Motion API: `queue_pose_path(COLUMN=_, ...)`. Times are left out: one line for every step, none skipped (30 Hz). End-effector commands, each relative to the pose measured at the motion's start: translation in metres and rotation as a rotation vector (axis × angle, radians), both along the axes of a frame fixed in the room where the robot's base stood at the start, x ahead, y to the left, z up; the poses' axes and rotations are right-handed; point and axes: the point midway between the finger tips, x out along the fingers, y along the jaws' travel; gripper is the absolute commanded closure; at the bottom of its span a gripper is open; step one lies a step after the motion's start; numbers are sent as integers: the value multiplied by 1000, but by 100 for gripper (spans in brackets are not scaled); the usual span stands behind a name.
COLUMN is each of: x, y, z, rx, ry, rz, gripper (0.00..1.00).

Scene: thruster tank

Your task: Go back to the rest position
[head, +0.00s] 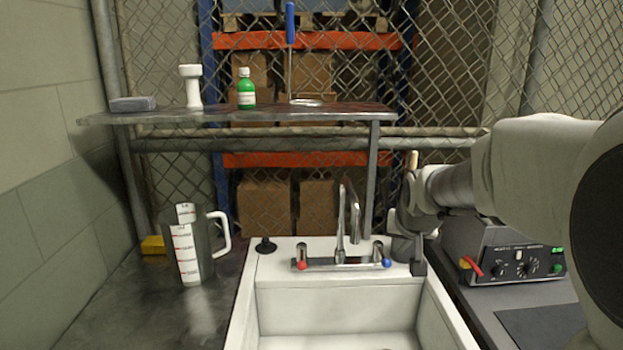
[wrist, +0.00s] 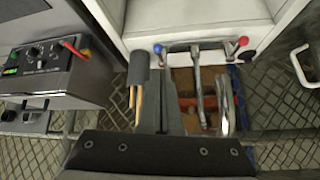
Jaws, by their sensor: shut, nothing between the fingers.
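My gripper (head: 418,267) is shut and empty. In the head view it points down near the back right corner of the white sink (head: 340,297), beside the faucet (head: 341,240). In the wrist view my closed fingers (wrist: 167,80) show in the middle, apart from the faucet (wrist: 197,90). A grey cup (head: 399,247) with wooden-handled items stands behind my gripper and is partly hidden by it. The cup also shows in the wrist view (wrist: 138,68), close beside my fingers.
A measuring jug (head: 187,250) stands on the left counter. A control box (head: 515,264) sits at right. Wire fence stands behind.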

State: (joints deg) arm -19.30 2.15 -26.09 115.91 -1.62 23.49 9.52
Motion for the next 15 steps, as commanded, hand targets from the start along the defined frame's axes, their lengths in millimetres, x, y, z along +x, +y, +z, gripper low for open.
queue_pose_path(x=-19, y=3, z=14, rx=23, ry=7, rz=12, gripper=100)
queue_pose_path(x=-30, y=6, z=18, rx=33, ry=17, rz=21, gripper=100)
queue_pose_path(x=-45, y=11, z=24, rx=45, ry=27, rz=36, gripper=100)
queue_pose_path(x=-56, y=13, z=28, rx=52, ry=35, rz=46, gripper=100)
queue_pose_path(x=-68, y=17, z=31, rx=59, ry=44, rz=57, gripper=100)
queue_pose_path(x=-83, y=21, z=36, rx=64, ry=53, rz=72, gripper=100)
queue_pose_path(x=-94, y=24, z=40, rx=67, ry=60, rz=85, gripper=100)
queue_pose_path(x=-106, y=27, z=43, rx=69, ry=68, rz=96, gripper=100)
queue_pose_path(x=-121, y=31, z=46, rx=70, ry=78, rz=112, gripper=100)
queue_pose_path(x=-132, y=34, z=49, rx=68, ry=84, rz=123, gripper=100)
queue_pose_path(x=-144, y=37, z=51, rx=66, ry=92, rz=136, gripper=100)
queue_pose_path(x=-159, y=40, z=54, rx=61, ry=100, rz=150, gripper=100)
queue_pose_path(x=-170, y=43, z=56, rx=57, ry=107, rz=161, gripper=100)
queue_pose_path(x=-182, y=45, z=57, rx=50, ry=114, rz=171, gripper=100)
queue_pose_path(x=-196, y=49, z=57, rx=41, ry=124, rz=184, gripper=100)
